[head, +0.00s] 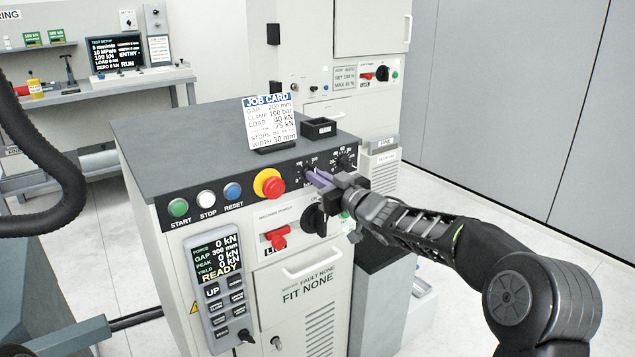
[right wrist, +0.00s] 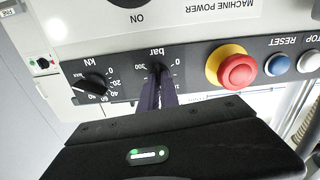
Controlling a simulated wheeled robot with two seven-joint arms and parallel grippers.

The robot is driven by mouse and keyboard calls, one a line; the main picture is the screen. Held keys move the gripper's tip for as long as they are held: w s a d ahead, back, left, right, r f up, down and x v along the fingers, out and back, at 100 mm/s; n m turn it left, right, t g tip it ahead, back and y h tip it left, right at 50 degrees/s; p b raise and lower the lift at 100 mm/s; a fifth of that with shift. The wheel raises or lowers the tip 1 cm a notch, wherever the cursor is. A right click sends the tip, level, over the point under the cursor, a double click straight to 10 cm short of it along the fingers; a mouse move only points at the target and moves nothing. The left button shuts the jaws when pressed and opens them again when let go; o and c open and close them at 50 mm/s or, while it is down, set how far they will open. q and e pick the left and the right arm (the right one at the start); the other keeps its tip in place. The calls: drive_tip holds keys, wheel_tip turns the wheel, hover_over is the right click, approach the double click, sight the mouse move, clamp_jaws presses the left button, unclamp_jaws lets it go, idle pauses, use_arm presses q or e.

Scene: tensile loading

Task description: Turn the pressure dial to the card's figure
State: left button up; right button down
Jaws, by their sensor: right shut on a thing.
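The job card (head: 270,122) stands on the console top and reads "CLAMP 100 bar". The pressure dial (right wrist: 156,70) is the black knob under the "bar" label, on the dark panel strip. My right gripper (head: 318,178) reaches in from the right and is shut on this dial. In the right wrist view its two purple fingers (right wrist: 158,96) meet the knob from both sides. The fingers hide most of the knob and part of its scale, so I cannot tell its setting.
A kN dial (right wrist: 92,86) sits beside the pressure dial. On its other side are the red emergency button (head: 269,183) and the blue reset button (head: 233,191). The black machine power switch (head: 315,219) lies below. A small black tray (head: 319,128) stands on the console (head: 185,150).

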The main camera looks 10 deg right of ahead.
drive_tip(key=shift+n+b, duration=1.25)
drive_tip(key=shift+n, duration=2.15)
drive_tip(key=c, duration=1.6)
unclamp_jaws()
drive_tip(key=v, duration=0.8)
